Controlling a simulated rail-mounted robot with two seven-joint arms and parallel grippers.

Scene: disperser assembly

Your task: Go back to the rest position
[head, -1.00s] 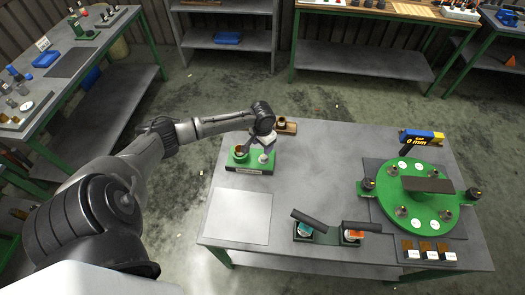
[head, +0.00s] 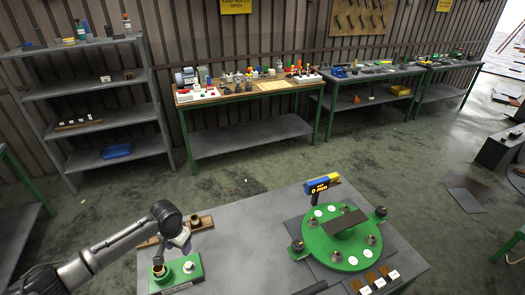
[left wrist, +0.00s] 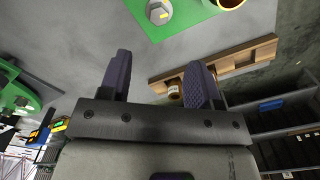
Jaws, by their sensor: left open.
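My left gripper (head: 182,243) is at the near-left part of the grey table (head: 240,218), just above and behind a green block (head: 193,277). The block carries a copper-coloured cup (head: 160,273) and a silver bolt-like part (head: 189,267). In the left wrist view the left gripper (left wrist: 158,72) has its two dark fingers spread apart with nothing between them. The green block (left wrist: 187,20) shows at the top of that view, beyond the fingertips. My right gripper is in neither view.
A wooden holder (head: 204,222) lies close behind the left gripper. A green round turntable (head: 340,258) and a blue-yellow gauge reading 0 mm (head: 318,186) stand to the right. Shelves (head: 95,88) and a workbench (head: 245,95) line the back wall, with open floor before them.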

